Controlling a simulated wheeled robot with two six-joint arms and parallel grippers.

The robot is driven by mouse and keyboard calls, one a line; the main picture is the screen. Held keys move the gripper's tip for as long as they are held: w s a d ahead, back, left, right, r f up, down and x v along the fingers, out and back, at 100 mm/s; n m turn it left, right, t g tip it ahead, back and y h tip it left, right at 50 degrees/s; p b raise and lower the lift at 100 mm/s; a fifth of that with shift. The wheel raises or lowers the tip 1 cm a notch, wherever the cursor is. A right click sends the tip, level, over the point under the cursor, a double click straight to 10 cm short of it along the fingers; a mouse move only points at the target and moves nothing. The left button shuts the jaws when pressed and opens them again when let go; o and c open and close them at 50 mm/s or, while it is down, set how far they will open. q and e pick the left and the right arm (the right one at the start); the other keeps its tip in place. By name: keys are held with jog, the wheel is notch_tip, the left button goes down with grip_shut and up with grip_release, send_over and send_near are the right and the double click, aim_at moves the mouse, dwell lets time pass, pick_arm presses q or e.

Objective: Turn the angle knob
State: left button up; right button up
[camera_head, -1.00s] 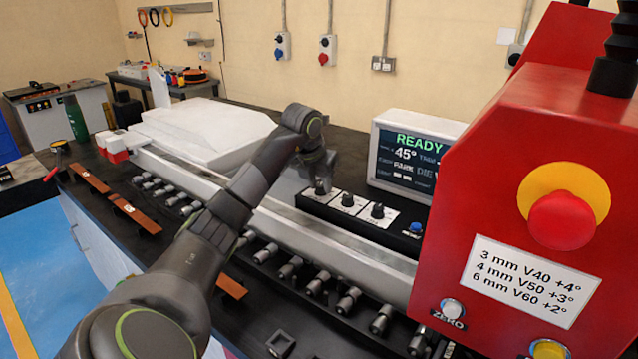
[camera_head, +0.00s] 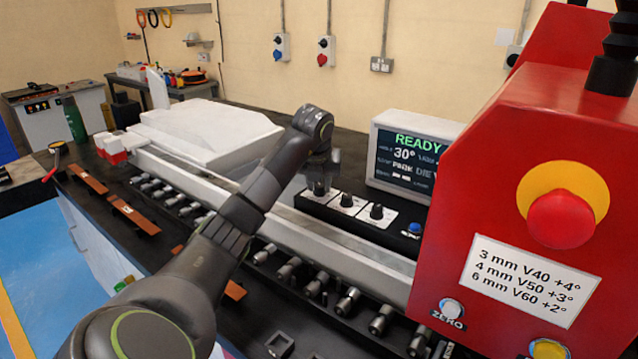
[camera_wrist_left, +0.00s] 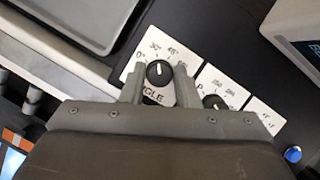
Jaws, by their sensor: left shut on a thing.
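The angle knob (camera_wrist_left: 158,72) is a black round knob on a white plate marked 0°, 30°, 45° and "ANGLE". Its white pointer line faces roughly the 30° mark in the left wrist view. My left gripper (camera_wrist_left: 159,88) has one finger on each side of the knob and is shut on it. The display (camera_head: 405,158) reads READY and 30°. My right gripper is not in view.
Two more black knobs (camera_head: 347,199) (camera_head: 376,212) and a blue button (camera_head: 414,228) sit to the right on the same panel. A red housing with an emergency stop (camera_head: 562,220) stands at the right. Copper bars (camera_head: 134,216) lie at the left.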

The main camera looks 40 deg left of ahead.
aim_at(319, 185)
pick_arm(q)
jog(key=shift+r, duration=0.1)
jog(key=o, duration=1)
jog(key=shift+c, duration=0.2)
jog(key=shift+r, duration=0.2)
jog(key=v, duration=0.2)
jog(key=shift+s+d+r+b, duration=0.1)
jog(key=shift+s+r+b, duration=0.1)
jog(key=shift+r+b, duration=0.2)
jog(key=shift+p+v, duration=0.8)
jog(key=shift+v, duration=0.4)
jog(key=p+v, duration=1.1)
jog(key=p, duration=0.3)
jog(key=shift+s+d+r, duration=0.2)
jog(key=shift+s+r, duration=0.05)
